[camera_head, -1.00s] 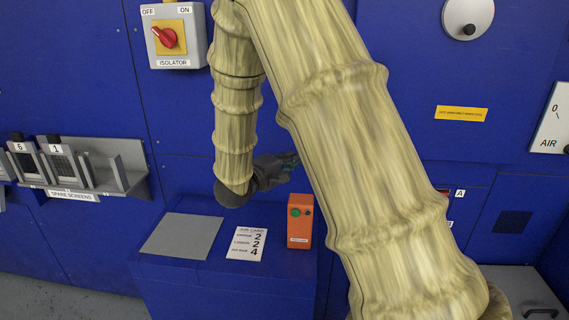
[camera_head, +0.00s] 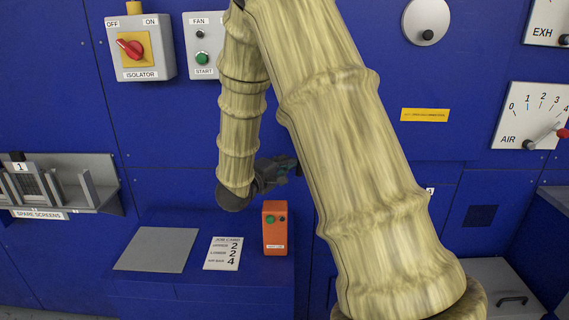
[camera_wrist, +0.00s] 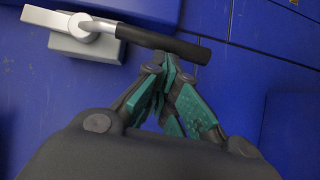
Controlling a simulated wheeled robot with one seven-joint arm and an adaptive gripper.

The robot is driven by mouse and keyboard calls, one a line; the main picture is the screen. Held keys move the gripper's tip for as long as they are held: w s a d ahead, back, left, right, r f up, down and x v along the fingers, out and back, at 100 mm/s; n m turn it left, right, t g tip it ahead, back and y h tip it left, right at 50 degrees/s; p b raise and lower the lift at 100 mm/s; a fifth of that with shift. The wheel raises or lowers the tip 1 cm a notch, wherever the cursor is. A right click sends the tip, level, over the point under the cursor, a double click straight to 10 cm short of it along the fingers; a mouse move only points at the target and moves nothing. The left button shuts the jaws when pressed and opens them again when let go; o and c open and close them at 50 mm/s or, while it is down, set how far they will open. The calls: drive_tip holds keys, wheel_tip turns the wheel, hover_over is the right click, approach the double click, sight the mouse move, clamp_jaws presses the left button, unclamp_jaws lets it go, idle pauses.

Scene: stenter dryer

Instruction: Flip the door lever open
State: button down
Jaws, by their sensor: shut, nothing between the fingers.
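The door lever (camera_wrist: 147,38) shows in the wrist view, a light grey pivot and plate with a black grip running to the right, on the blue door panel. My gripper (camera_wrist: 171,62) is shut with nothing held. Its teal fingertips are just below the black grip, touching or very close; I cannot tell which. In the head view my gripper (camera_head: 290,165) is partly hidden behind my arm, and the lever is hidden there.
An orange box (camera_head: 275,228), a job card (camera_head: 222,253) and a grey plate (camera_head: 157,249) lie on the blue ledge below my gripper. The isolator switch (camera_head: 133,47) and fan start box (camera_head: 202,45) are on the wall above. An air dial (camera_head: 535,116) is at the right.

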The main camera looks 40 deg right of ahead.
drive_tip(key=shift+s+d+f+n+h+p, duration=0.2)
drive_tip(key=shift+s+d+n+h+p, duration=0.2)
drive_tip(key=shift+s+d+n+p, duration=0.45)
drive_tip(key=shift+w+a+m, duration=0.15)
drive_tip(key=shift+w+m, duration=0.1)
drive_tip(key=shift+m, duration=0.1)
drive_tip(key=shift+p, duration=0.3)
drive_tip(key=a+p, duration=0.1)
drive_tip(key=a, duration=1.2)
drive_tip(key=shift+w+a, duration=0.25)
drive_tip(key=shift+f, duration=0.1)
